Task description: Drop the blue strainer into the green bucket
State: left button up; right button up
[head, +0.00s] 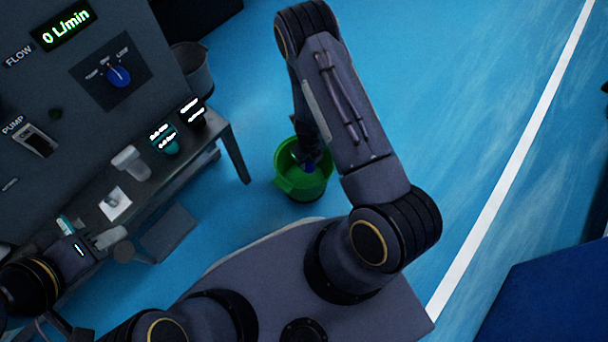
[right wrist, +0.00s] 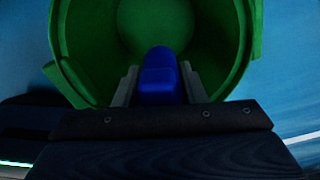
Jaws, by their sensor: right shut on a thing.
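The green bucket (head: 291,184) stands on the blue floor in the head view. It fills the upper middle of the right wrist view (right wrist: 78,55), seen from above into its inside. My right gripper (head: 308,164) reaches down over the bucket and is shut on the blue strainer (right wrist: 160,82). The blue part sits between both fingers in the right wrist view, in front of the bucket's opening. A bit of blue shows at the bucket's mouth in the head view. The strainer's far end is hidden. My left gripper (head: 100,241) is by the bench at the left; its fingers are unclear.
A grey bench (head: 175,170) with cups and small items stands at the left, below a control panel (head: 95,85) with a flow display. A grey bin (head: 192,70) stands behind the bench. The floor right of the bucket is clear, with a white line (head: 515,165).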

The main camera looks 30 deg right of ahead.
jog(key=shift+f, duration=0.5)
jog(key=o, duration=1.1)
notch_tip(320, 180, up, 8)
jog(key=p, duration=0.3)
jog(key=shift+p, duration=0.3)
